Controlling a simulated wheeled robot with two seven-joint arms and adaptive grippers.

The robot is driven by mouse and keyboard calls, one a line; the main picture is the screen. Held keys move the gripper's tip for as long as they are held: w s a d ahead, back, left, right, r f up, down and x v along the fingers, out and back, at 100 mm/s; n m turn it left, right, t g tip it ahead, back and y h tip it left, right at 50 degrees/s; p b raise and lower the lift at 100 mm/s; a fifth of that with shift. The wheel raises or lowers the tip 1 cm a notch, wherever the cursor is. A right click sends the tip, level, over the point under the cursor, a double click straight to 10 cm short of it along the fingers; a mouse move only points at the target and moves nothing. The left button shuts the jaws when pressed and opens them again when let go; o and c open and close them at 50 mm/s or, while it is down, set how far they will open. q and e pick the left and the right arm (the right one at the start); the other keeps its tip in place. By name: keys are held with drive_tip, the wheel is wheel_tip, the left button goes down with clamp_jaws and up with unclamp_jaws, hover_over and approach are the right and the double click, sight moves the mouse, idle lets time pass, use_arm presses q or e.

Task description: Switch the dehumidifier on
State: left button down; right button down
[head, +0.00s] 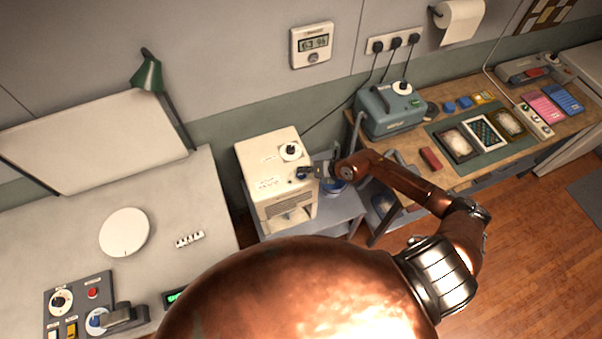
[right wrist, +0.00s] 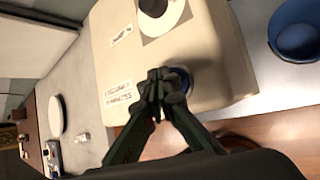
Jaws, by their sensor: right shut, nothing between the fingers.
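The dehumidifier (head: 262,158) is a cream box on a low grey stand in the middle of the head view. A white dial with a black knob (head: 290,151) is on its top, and it also shows in the right wrist view (right wrist: 158,14). My right gripper (head: 303,173) is shut and empty at the right front of the top. In the right wrist view its fingertips (right wrist: 160,84) are over a dark blue round control (right wrist: 184,78), which they partly hide. I cannot tell whether they touch it. My left gripper is not in view.
A blue-grey machine (head: 392,108) stands on the wooden bench to the right, with trays and boxes beyond. A grey table (head: 170,200) is at the left with a white disc (head: 124,232) and a control panel. A blue bucket (right wrist: 298,30) stands beside the dehumidifier. A wall meter (head: 312,44) hangs behind.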

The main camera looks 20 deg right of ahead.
sight(303, 174)
drive_tip(key=shift+f, duration=0.15)
idle(0.4)
drive_tip(key=shift+f, duration=0.3)
idle(0.3)
drive_tip(key=shift+r+p, duration=0.45)
wheel_tip(303, 174, up, 6)
drive_tip(key=p, duration=0.6)
drive_tip(key=shift+r, duration=0.1)
